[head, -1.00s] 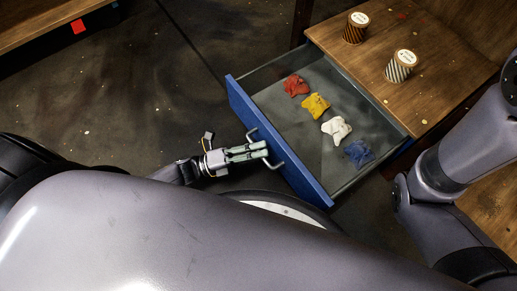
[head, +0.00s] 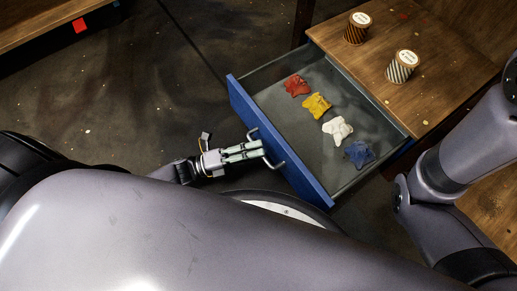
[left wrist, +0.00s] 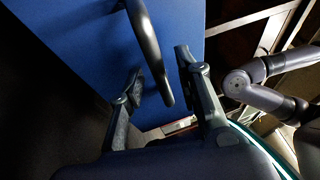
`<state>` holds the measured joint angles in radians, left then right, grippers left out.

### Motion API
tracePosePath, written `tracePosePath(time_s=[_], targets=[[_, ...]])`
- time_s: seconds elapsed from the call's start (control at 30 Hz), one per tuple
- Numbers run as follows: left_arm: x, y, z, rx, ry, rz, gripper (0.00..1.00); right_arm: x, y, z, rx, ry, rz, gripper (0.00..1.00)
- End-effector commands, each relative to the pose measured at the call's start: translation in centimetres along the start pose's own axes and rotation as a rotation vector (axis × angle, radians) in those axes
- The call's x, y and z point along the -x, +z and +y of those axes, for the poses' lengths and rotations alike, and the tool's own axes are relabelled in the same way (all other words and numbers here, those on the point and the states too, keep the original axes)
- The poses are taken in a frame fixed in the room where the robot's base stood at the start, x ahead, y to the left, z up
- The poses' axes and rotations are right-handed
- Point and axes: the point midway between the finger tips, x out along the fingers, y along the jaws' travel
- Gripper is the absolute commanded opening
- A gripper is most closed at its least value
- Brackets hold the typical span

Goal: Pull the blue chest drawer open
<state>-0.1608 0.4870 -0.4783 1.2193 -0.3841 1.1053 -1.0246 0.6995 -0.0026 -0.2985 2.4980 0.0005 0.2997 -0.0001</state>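The blue-fronted drawer (head: 290,150) stands pulled out from the wooden chest, its grey inside showing in the head view. Its blue front (left wrist: 70,40) fills much of the left wrist view. The bar handle (head: 277,160) is on the front's outer face; it also shows in the left wrist view (left wrist: 150,50). My left gripper (head: 262,149) is at the handle. In the left wrist view its fingers (left wrist: 160,75) are apart, with the handle between them and gaps visible. My right gripper is out of view.
Red (head: 296,86), yellow (head: 316,105), white (head: 337,129) and blue (head: 358,154) crumpled pieces lie in the drawer. Open floor (head: 150,100) lies left of the drawer.

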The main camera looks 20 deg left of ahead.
Motion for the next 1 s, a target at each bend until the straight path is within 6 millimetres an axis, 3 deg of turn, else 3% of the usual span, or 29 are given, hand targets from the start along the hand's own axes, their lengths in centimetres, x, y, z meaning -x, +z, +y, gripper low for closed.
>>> tracePosePath(time_s=[0.3, 0.5, 0.7, 1.0], targets=[[6.8, 0.0, 0.1, 0.0, 0.005, -0.001, 0.32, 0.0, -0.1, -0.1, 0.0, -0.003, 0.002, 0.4], [9.8, 0.0, 0.1, 0.0, 0.003, 0.0, 0.32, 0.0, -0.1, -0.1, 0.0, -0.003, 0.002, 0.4], [10.8, 0.0, 0.0, -0.001, 0.001, 0.0, 0.32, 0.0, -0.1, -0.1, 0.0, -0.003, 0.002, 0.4], [10.8, 0.0, 0.0, -0.001, 0.001, 0.0, 0.32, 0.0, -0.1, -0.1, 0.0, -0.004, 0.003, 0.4]])
